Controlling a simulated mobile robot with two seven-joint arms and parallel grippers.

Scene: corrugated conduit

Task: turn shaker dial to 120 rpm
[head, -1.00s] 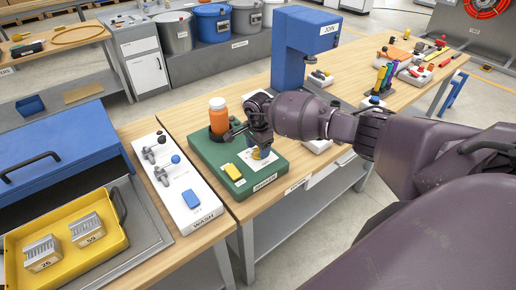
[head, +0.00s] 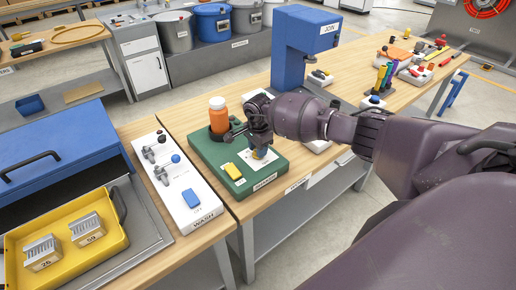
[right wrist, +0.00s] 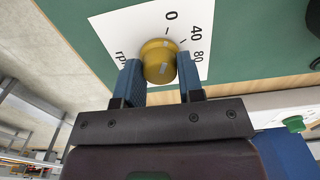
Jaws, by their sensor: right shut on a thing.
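The green shaker base (head: 208,152) stands on the wooden bench and carries an orange bottle with a white cap (head: 218,117) and a yellow switch (head: 233,171). Its yellow dial (right wrist: 158,60) sits on a white scale plate (right wrist: 120,38) marked 0, 40, 80 and rpm; the rest of the scale is hidden. My right gripper (right wrist: 160,80) is shut on the dial, one blue finger on each side. In the head view my right gripper (head: 261,150) reaches down over the dial, mostly covering it. I cannot tell the dial's exact setting. My left gripper is out of view.
A white WASH panel (head: 205,211) with levers and a blue button lies left of the shaker. A blue JOIN press (head: 290,60) stands behind my right arm. A yellow tray (head: 25,243) with metal blocks is at the lower left.

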